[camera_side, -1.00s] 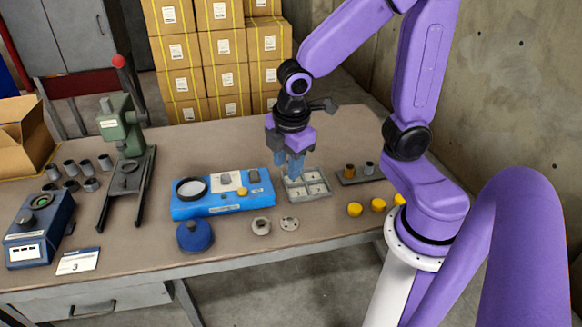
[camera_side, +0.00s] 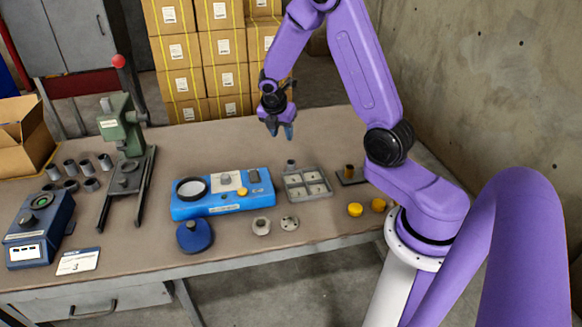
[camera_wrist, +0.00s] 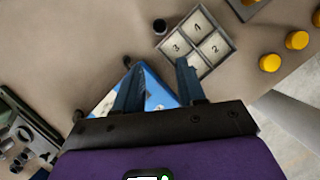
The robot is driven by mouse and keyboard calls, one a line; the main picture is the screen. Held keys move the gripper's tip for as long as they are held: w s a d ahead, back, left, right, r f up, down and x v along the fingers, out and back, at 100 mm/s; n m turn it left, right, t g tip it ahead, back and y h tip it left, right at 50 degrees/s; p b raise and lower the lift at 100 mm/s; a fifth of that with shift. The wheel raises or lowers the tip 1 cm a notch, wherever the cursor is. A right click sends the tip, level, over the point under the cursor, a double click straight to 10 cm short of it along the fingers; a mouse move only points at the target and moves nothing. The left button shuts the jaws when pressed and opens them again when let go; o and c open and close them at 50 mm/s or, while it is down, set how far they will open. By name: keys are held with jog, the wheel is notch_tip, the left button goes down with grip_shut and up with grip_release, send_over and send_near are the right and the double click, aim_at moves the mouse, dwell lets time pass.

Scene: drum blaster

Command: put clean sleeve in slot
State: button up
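My gripper (camera_side: 281,132) hangs over the back of the bench, fingers down, clear of the tray. In the wrist view its fingers (camera_wrist: 158,88) are apart with nothing between them. A grey slot tray (camera_side: 287,193) lies mid-bench; the wrist view shows its square slots numbered 1 to 4 (camera_wrist: 233,45), looking empty. A small dark sleeve (camera_side: 291,164) stands upright at the tray's back-left edge. In the wrist view this sleeve (camera_wrist: 160,26) appears just outside the tray beside slot 3. Several grey sleeves (camera_side: 105,162) stand at the far left; I cannot tell which are clean.
A blue tester with a lens (camera_side: 222,205) lies left of the tray. A brown sleeve (camera_side: 349,170) stands on a dark plate right of it. Yellow caps (camera_side: 355,210) lie in front. A green press (camera_side: 123,132) stands left. The bench behind the tester is clear.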

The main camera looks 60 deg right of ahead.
jog(key=d+f, duration=0.1)
send_near(291, 162)
notch_tip(291, 162, down, 2)
jog(key=shift+d+x, duration=0.15)
jog(key=shift+x, duration=1.65)
jog(key=shift+d+x, duration=0.2)
jog(key=shift+x, duration=1.6)
jog(key=shift+w+r, duration=0.1)
jog(key=shift+r, duration=0.05)
grip_shut()
